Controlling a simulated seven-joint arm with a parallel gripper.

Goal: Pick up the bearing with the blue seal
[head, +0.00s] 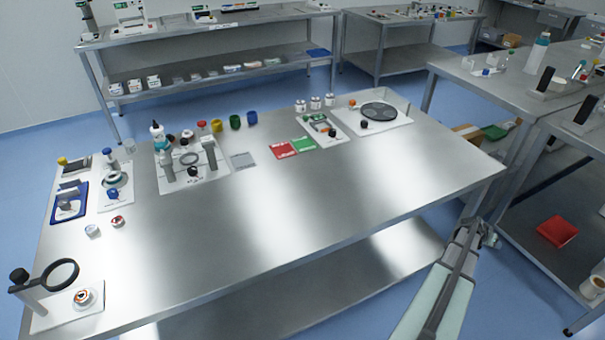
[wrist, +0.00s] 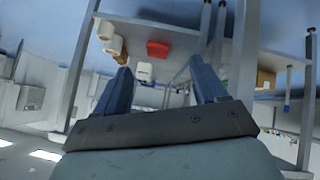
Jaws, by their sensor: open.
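Two small round parts that look like bearings lie on the bare steel at the left of the table in the head view. The left one (head: 92,230) is pale with a bluish-grey face; the right one (head: 117,221) has a red mark. They are too small for me to be sure of the seal colour. My gripper (wrist: 163,90) is open and empty in the wrist view. In the head view it is beyond the table's right edge, far from both parts. No bearing shows in the wrist view.
The steel table (head: 290,220) is clear in its middle and front. A magnifier stand (head: 36,295) is at the front left, with a round part (head: 83,298) on its base. Fixtures line the back. Another bench (head: 510,85) and a red bin (head: 558,231) are at right.

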